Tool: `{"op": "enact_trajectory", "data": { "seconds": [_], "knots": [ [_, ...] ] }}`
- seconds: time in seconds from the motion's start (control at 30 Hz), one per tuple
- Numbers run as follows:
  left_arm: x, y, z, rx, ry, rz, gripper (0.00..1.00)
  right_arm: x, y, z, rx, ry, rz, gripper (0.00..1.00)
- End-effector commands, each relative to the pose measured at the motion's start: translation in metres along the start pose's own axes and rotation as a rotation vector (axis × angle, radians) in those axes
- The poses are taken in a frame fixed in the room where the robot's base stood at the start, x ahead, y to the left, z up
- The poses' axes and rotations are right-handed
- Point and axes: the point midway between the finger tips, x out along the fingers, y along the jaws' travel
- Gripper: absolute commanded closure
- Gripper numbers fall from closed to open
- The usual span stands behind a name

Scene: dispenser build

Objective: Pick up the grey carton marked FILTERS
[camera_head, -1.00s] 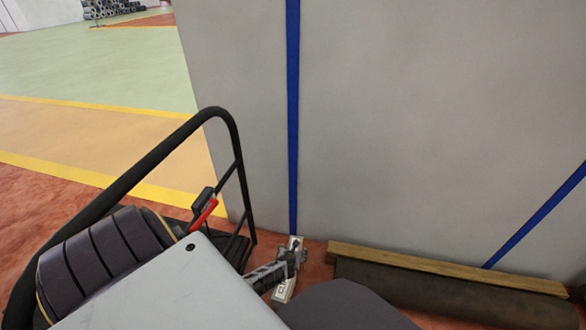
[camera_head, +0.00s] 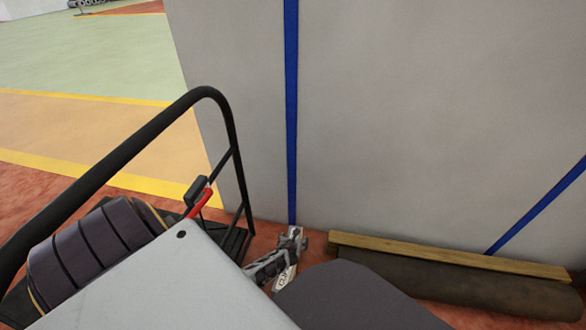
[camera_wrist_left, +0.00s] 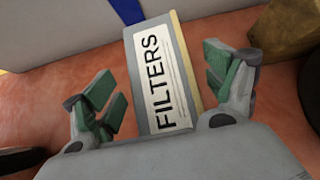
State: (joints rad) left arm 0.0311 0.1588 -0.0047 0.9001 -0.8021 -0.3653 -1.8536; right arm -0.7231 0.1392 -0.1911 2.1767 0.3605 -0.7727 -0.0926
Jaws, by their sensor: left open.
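The grey carton marked FILTERS (camera_wrist_left: 160,75) lies on the reddish floor close to the grey wall, its label facing up in the left wrist view. My left gripper (camera_wrist_left: 165,92) is open, with one green-padded finger on each side of the carton and gaps between pads and carton. The carton's near end is hidden by the gripper body. In the head view the left gripper (camera_head: 289,252) covers most of the carton, and only a small pale part of the carton (camera_head: 283,281) shows. My right gripper is not in view.
A black-railed cart (camera_head: 237,180) with a dark ribbed roll (camera_head: 95,250) stands at left. A wooden beam (camera_head: 450,255) and a dark roll (camera_head: 450,285) lie along the wall (camera_head: 430,110) at right, close to the carton. Open floor (camera_head: 90,125) extends at the far left.

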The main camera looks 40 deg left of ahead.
Motion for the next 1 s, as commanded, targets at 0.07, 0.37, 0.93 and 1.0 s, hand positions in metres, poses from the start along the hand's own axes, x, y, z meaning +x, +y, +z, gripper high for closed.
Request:
{"op": "enact_trajectory", "data": {
  "seconds": [0.07,0.37,0.93,1.0],
  "knots": [
    [0.0000,-0.0003,0.0000,0.000,0.000,0.000,0.14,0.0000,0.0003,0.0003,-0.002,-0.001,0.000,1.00],
    [-0.0002,-0.0003,0.0001,0.000,0.000,0.000,0.14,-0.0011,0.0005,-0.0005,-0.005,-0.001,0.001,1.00],
    [-0.0002,-0.0001,-0.0002,0.000,0.000,0.000,0.77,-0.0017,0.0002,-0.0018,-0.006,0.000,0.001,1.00],
    [-0.0002,-0.0001,-0.0002,0.000,0.000,0.000,0.86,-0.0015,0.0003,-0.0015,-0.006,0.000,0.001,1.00]
  ]
}}
